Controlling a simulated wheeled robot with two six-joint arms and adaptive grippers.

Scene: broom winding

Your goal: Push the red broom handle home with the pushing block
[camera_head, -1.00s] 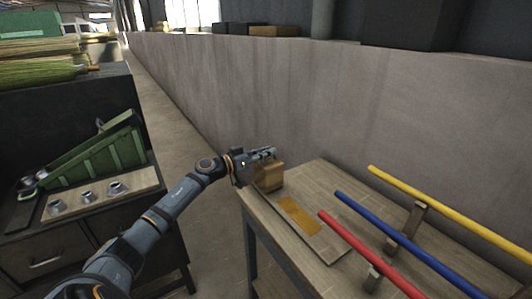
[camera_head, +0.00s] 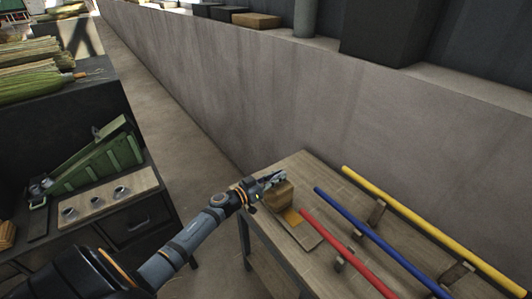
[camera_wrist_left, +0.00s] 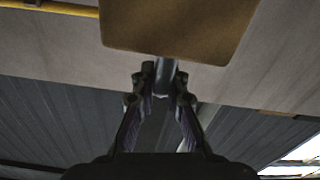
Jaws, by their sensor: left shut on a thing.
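My left gripper (camera_head: 270,181) is shut on the block's grey stem. In the left wrist view the block (camera_wrist_left: 180,24) fills the top, and the fingers (camera_wrist_left: 163,88) close around the stem. I cannot tell whether the block touches the board. My right gripper is not in view.
A blue handle (camera_head: 375,238) and a yellow handle (camera_head: 425,228) lie beside the red one. A concrete wall (camera_head: 300,105) runs behind the table (camera_head: 300,165). At left, a dark bench carries a green fixture (camera_head: 100,160) and a board with metal rings (camera_head: 110,200).

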